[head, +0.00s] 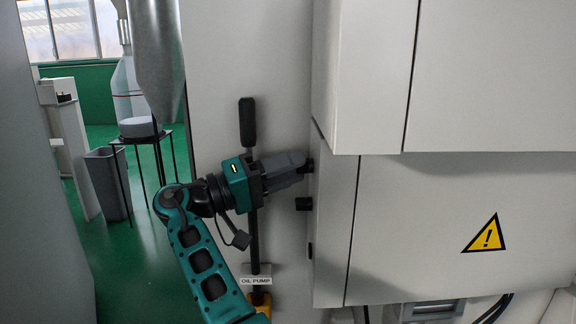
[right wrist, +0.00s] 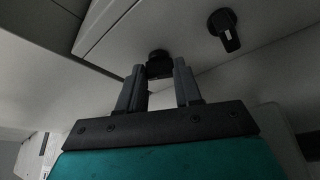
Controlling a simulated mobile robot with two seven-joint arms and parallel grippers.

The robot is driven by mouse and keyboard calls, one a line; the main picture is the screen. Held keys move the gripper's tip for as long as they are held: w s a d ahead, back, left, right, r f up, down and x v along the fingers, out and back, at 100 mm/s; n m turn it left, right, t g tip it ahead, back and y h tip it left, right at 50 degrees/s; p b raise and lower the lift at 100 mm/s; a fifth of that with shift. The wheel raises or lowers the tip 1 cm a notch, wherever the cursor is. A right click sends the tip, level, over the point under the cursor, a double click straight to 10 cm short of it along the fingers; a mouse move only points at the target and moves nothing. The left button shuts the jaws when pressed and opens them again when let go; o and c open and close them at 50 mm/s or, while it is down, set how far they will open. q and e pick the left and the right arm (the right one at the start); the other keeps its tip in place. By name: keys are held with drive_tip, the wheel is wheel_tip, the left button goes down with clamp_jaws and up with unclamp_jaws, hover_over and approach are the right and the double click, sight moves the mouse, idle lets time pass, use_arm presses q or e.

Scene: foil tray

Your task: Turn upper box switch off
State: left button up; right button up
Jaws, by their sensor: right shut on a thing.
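The upper box switch (head: 309,165) is a small black knob on the side of the grey cabinet, partly hidden by my right gripper. My right gripper (head: 302,162) reaches it from the left and is shut on it. In the right wrist view the upper switch (right wrist: 158,63) sits between the tips of the two grey fingers. The lower switch (head: 304,204) is a similar black knob just below, clear of the gripper. It also shows in the right wrist view (right wrist: 224,28), with a pale mark on its handle. My left gripper is not in view.
A black-handled lever (head: 247,122) stands behind my right wrist, above an "OIL PUMP" label (head: 256,281). The cabinet's upper box (head: 365,75) juts out above the switches. A warning triangle (head: 486,235) marks the lower panel. A grey bin (head: 107,184) stands on the green floor at left.

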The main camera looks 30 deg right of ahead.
use_arm(q)
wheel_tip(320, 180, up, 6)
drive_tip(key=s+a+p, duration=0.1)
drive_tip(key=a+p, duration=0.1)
drive_tip(key=p, duration=0.7)
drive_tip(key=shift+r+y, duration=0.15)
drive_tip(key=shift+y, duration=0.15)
use_arm(e)
drive_tip(key=shift+r+n+t+y, duration=0.15)
drive_tip(key=shift+n+t+y, duration=0.3)
drive_tip(key=shift+n, duration=1.1)
drive_tip(key=shift+r+n+t+y, duration=0.2)
drive_tip(key=shift+n+y, duration=0.35)
drive_tip(key=shift+n, duration=1)
drive_tip(key=shift+f, duration=0.1)
drive_tip(key=o, duration=1)
drive_tip(key=shift+o, duration=0.2)
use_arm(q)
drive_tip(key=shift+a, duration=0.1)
